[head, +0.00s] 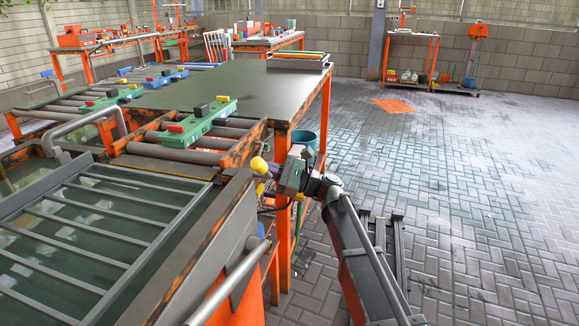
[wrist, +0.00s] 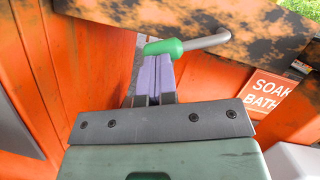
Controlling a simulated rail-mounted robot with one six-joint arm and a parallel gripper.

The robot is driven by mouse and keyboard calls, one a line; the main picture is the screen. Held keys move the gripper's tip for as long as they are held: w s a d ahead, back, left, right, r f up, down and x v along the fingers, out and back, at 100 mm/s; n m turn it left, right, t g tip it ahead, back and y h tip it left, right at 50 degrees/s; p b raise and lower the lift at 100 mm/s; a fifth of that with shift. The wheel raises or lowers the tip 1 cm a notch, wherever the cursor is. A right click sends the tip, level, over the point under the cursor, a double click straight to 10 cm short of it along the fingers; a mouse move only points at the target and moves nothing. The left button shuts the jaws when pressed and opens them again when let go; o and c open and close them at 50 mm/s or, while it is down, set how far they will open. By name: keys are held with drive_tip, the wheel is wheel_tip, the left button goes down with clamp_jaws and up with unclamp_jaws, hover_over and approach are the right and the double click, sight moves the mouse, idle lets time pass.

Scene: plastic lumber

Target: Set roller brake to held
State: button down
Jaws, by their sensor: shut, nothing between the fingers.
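The rollers (head: 160,152) lie in an orange frame beside the dark table. My gripper (head: 274,170) is at the orange frame's right side in the head view. In the wrist view its pale purple fingers (wrist: 152,80) are shut and empty. A grey handle with a green end (wrist: 186,45) lies just beyond the fingertips; I cannot tell whether they touch. A yellow knob (head: 259,165) shows close to my gripper in the head view. I cannot tell for sure which of these is the roller brake, or its setting.
A green fixture (head: 203,122) with red and dark blocks sits on the rollers. A barred tank (head: 95,235) fills the left foreground. An orange panel bears a "SOAK BATH" sign (wrist: 268,94). The dark table (head: 245,90) is largely bare. Paved floor to the right is open.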

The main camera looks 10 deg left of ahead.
drive_tip(key=shift+s+a+r, duration=0.1)
drive_tip(key=shift+s+r, duration=0.05)
drive_tip(key=shift+s, duration=0.05)
idle(0.6)
drive_tip(key=b+v, duration=0.2)
drive_tip(key=v, duration=0.8)
drive_tip(key=shift+b, duration=0.3)
